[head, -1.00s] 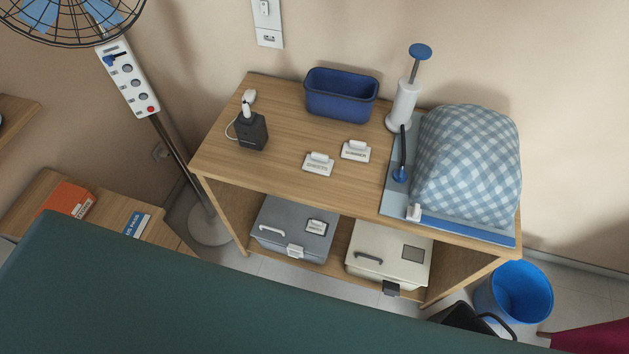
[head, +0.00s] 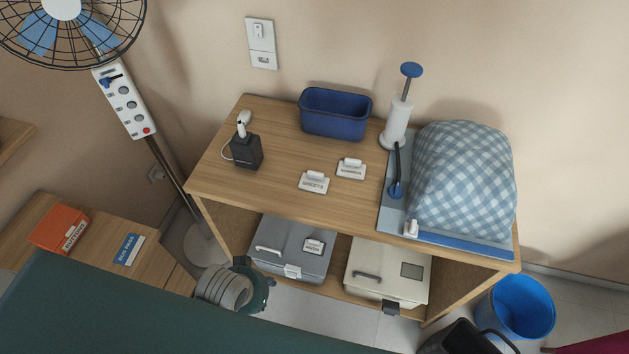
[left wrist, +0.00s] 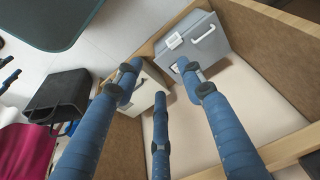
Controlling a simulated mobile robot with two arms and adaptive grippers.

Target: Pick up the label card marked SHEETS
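The SHEETS label card (head: 314,182) is a small white card standing on the wooden shelf top (head: 270,130). The SUMMER card (head: 351,168) stands just right of and behind it. Part of my left arm's end shows low in front of the shelf unit in the head view, with its fingers not clear there. In the left wrist view my left gripper (left wrist: 160,83) has its blue fingers spread, with nothing between them, facing the lower shelf. The SHEETS card cannot be made out in that view.
Grey (head: 290,248) and cream boxes (head: 388,270) sit below. A dark green surface (head: 100,310) fills the foreground; a fan (head: 66,30) stands left.

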